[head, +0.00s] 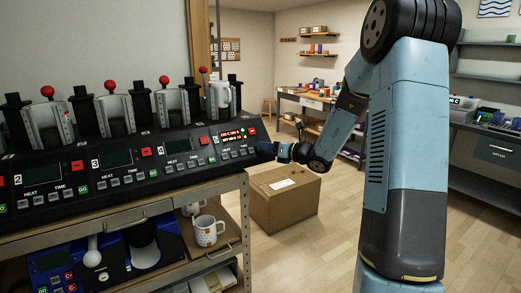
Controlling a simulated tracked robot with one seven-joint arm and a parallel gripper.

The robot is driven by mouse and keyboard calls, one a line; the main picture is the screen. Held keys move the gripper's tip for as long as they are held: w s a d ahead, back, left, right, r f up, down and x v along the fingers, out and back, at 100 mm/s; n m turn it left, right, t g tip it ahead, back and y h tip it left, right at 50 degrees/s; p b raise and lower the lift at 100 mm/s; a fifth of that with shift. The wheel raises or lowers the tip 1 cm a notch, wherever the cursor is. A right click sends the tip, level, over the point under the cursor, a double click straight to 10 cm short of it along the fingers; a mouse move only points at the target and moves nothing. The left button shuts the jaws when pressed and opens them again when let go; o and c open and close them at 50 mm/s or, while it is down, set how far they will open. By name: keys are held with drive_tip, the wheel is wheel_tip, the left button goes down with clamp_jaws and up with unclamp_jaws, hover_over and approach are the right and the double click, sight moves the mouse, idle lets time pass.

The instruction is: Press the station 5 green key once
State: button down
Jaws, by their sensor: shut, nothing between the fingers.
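The mug press console (120,165) is a long black panel on the left, with a row of stations. Station 5 is at its right end, with a lit display (237,136) showing red and orange text. My gripper (261,150) is shut and empty at the right end of the console, close to the lower right of station 5. The station 5 green key is too small, or hidden by my gripper, to make out. I cannot tell whether my fingertips touch the panel. A mug (222,95) sits in the press behind station 5.
A metal shelf cart (246,215) carries the console, with a patterned mug (206,231) on a lower shelf. A cardboard box (285,198) stands on the floor below my gripper. Open wooden floor lies to the right of the box.

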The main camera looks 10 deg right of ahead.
idle(0.4)
drive_tip(key=shift+s+d+r, duration=0.2)
drive_tip(key=shift+s+r, duration=0.4)
drive_tip(key=s+r, duration=0.1)
drive_tip(key=s+d+r, duration=0.1)
drive_tip(key=s+r, duration=0.1)
drive_tip(key=shift+s+r, duration=0.2)
drive_tip(key=shift+s, duration=0.05)
idle(0.4)
idle(0.5)
